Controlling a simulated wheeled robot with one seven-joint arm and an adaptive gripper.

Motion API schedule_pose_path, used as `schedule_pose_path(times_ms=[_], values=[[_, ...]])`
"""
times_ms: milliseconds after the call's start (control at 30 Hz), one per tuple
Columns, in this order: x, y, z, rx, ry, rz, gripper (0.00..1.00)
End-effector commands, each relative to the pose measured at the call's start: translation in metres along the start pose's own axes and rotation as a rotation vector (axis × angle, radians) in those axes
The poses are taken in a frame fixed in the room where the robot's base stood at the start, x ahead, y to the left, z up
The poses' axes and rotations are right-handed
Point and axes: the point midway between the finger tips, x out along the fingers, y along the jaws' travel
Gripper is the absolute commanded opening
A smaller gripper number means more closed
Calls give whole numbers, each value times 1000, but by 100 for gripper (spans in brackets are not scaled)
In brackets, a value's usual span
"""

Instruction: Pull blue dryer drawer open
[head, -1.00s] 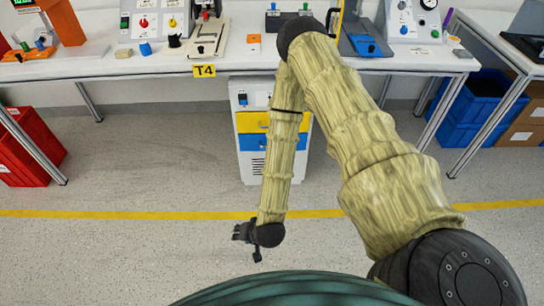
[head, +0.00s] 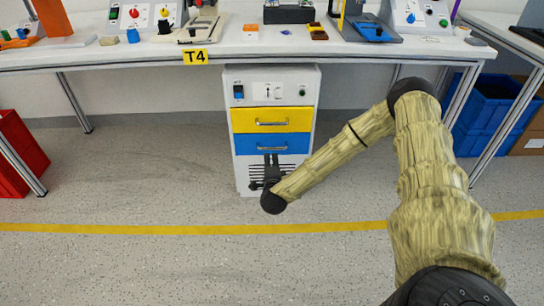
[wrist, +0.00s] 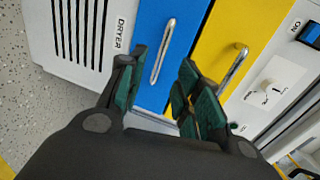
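The white dryer cabinet (head: 236,158) stands on the floor under the table. It has a yellow drawer (head: 300,115) above a blue drawer (head: 300,140), each with a metal bar handle, and both look shut. The blue drawer (wrist: 160,30) and its handle (wrist: 162,52) also show in the wrist view, which is turned sideways. My gripper (head: 270,160) is in front of the cabinet, just below the blue handle. In the wrist view my gripper (wrist: 160,85) is open, with the blue handle ahead between its fingers. Whether a finger touches the handle I cannot tell.
The white table (head: 130,55) with devices on it runs above the cabinet. Blue crates (head: 485,125) stand at the right and a red crate (head: 20,150) at the left. The floor before the cabinet is clear. The wrist view shows vent slots and a DRYER label (wrist: 122,33).

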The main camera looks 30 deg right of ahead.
Motion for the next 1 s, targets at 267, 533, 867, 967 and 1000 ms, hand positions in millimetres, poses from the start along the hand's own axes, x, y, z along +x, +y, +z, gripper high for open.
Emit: schedule_pose_path(times_ms=[267, 533, 867, 967, 1000], values=[[23, -1, -6, 16, 17, -14, 34], [67, -1, -6, 15, 15, -14, 34], [106, -3, -7, 14, 15, -13, 34], [110, -3, -6, 14, 14, -12, 34], [111, -3, -6, 14, 14, -12, 34]])
